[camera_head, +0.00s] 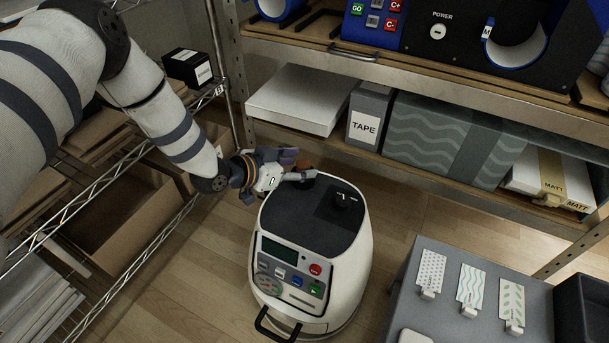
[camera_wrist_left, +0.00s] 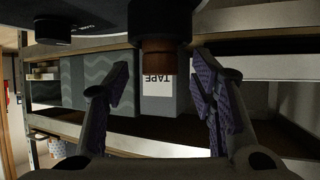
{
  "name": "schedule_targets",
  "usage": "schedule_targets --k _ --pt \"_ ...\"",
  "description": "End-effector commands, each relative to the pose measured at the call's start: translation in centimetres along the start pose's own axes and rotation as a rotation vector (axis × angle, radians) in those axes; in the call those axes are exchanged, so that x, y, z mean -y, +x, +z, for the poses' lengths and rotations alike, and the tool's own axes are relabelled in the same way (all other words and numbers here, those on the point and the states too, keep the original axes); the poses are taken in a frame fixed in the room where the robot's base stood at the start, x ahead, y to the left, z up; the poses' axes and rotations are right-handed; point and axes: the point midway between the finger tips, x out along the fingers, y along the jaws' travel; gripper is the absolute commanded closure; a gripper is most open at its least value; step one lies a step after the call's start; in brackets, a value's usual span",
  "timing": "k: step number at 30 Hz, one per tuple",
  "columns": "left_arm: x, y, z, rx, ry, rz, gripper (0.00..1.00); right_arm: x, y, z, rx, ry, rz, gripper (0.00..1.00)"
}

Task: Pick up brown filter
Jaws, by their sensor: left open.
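The brown filter (camera_wrist_left: 158,57) is a short brown cylinder below a black round part in the left wrist view, which shows the scene upside down. In the head view only a bit of the brown filter (camera_head: 304,164) shows at the back of the white machine's black top (camera_head: 305,212), partly hidden by my gripper. My left gripper (camera_head: 293,167) is open at that back left edge. In the left wrist view, the fingers of my left gripper (camera_wrist_left: 162,88) stand apart on either side of the filter, with gaps to it. My right gripper is not in view.
A black knob (camera_head: 341,201) stands on the machine's top. Behind is a shelf with a white box (camera_head: 301,98), a TAPE box (camera_head: 369,116) and a green wavy box (camera_head: 440,138). A wire rack (camera_head: 150,150) stands left; a grey table with patterned cards (camera_head: 470,285) is at lower right.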

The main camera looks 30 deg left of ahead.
Motion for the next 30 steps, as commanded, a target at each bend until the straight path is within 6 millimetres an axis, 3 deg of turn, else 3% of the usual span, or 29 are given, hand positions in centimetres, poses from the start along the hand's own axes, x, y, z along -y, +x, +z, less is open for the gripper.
schedule_targets --k 8,15,24,30 --pt "0.0 0.6 0.0 0.002 -0.001 -0.001 0.49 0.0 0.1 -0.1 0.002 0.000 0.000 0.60" --pt "0.0 0.6 0.0 0.002 -0.001 -0.001 1.00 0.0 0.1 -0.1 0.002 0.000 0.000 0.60" --pt "0.0 0.5 -0.3 0.001 -0.001 -0.001 1.00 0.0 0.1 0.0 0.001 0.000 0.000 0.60" --pt "0.0 -1.0 -3.2 -0.006 -0.001 0.001 1.00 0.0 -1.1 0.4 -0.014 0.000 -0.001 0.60"
